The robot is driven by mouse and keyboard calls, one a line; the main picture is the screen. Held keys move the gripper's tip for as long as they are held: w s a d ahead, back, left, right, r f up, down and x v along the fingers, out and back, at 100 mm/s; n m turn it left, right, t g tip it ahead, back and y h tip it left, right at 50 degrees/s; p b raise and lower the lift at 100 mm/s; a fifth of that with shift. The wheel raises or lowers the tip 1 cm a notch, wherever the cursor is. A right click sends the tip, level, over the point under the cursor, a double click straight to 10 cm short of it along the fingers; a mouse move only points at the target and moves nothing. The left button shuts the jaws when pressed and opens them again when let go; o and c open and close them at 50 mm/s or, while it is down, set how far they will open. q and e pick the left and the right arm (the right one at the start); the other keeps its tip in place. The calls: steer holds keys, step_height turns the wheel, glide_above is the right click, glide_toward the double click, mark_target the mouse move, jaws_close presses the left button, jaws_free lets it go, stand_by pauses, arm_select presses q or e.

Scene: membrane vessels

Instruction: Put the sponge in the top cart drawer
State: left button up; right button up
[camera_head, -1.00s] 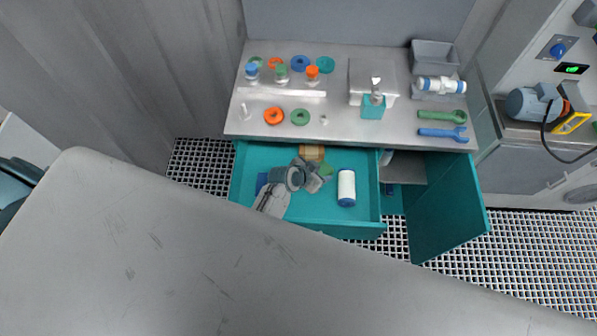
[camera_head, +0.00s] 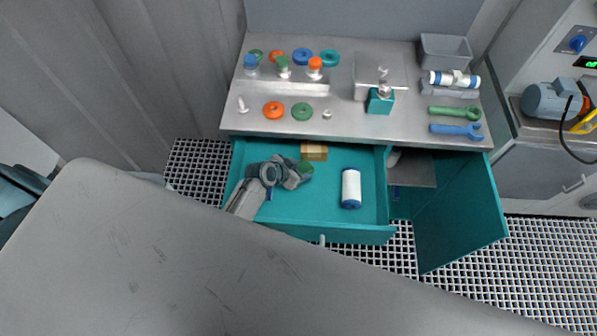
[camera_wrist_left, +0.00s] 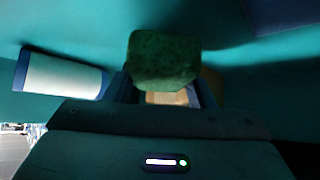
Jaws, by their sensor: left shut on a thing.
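The green sponge (camera_wrist_left: 163,60) sits between the fingers of my left gripper in the left wrist view. In the head view a small part of the sponge (camera_head: 306,168) shows beside the fingers. My left gripper (camera_head: 297,177) is shut on the sponge, inside or just above the open teal top cart drawer (camera_head: 325,205), towards its left part. I cannot tell whether the sponge touches the drawer floor. My right gripper is not in view.
A white cylinder with blue ends (camera_head: 351,188) stands or lies in the drawer at right. A brown block (camera_head: 314,151) is at the back. A teal cabinet door (camera_head: 460,210) hangs open at right. The cart top (camera_head: 345,112) holds rings, bottles and wrenches.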

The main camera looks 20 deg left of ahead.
arm_select(q)
steer(key=shift+a+f+b, duration=0.2)
steer(key=shift+f+b, duration=0.25)
steer(key=shift+f, duration=0.2)
steer(key=shift+f, duration=0.25)
steer(key=o, duration=0.9)
steer(key=shift+r, duration=0.1)
steer(key=shift+o, duration=0.2)
steer(key=shift+r, duration=0.3)
steer(key=shift+s+a+r, duration=0.1)
steer(key=shift+s+a, duration=0.05)
steer(key=shift+s, duration=0.1)
steer(key=b+v, duration=0.1)
steer(key=v, duration=1)
steer(key=shift+b, duration=0.3)
steer(key=shift+s+r, duration=0.1)
